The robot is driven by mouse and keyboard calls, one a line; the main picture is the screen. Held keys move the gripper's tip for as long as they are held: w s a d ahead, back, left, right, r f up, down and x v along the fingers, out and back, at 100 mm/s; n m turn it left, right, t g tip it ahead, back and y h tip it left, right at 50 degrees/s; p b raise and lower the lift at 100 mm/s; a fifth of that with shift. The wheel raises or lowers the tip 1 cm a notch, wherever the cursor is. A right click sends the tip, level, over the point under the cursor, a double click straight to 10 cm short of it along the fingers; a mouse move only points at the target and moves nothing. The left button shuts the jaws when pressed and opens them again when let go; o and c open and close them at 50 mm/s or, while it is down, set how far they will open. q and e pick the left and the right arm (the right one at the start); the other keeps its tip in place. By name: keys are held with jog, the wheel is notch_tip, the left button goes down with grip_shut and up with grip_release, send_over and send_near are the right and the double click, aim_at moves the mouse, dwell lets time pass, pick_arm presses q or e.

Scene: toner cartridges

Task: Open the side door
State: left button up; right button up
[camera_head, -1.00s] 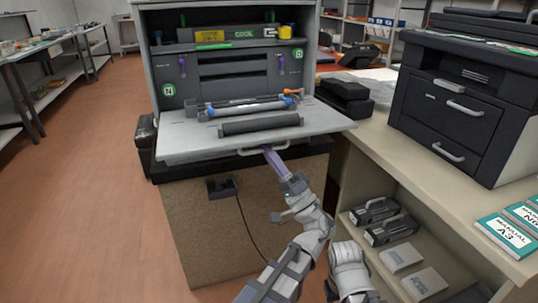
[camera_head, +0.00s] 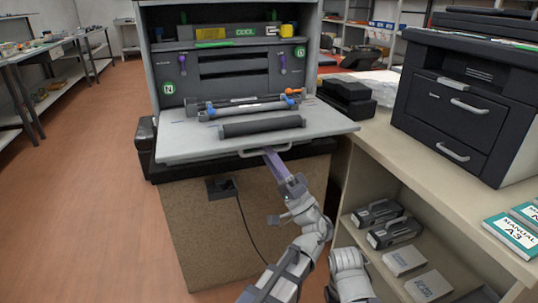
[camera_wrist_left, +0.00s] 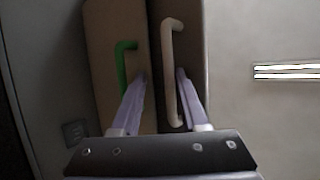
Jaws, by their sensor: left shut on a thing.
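The side door (camera_head: 190,146) is a light grey panel folded down flat from the front of the grey printer (camera_head: 320,70). Its pale bar handle (camera_head: 250,154) runs along the front edge. My left gripper (camera_head: 270,153) is at this handle, its purple fingers reaching it from below right. In the left wrist view, my left gripper (camera_wrist_left: 161,76) has the pale handle (camera_wrist_left: 170,70) between its fingers, near the right one. A green handle (camera_wrist_left: 123,62) shows beyond the left finger. My right gripper is out of view.
Rollers (camera_head: 262,125) lie on the lowered door. A black printer (camera_head: 450,105) stands on the counter (camera_head: 385,150) at the right. Boxes and cartridges (camera_head: 390,232) sit on the shelf below. The brown floor (camera_head: 90,180) at the left is open.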

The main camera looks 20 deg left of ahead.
pick_arm(q)
jog(key=shift+o, duration=0.9)
jog(key=shift+w, duration=0.15)
jog(key=shift+s+d, duration=0.1)
jog(key=shift+s, duration=0.1)
jog(key=shift+f, duration=0.1)
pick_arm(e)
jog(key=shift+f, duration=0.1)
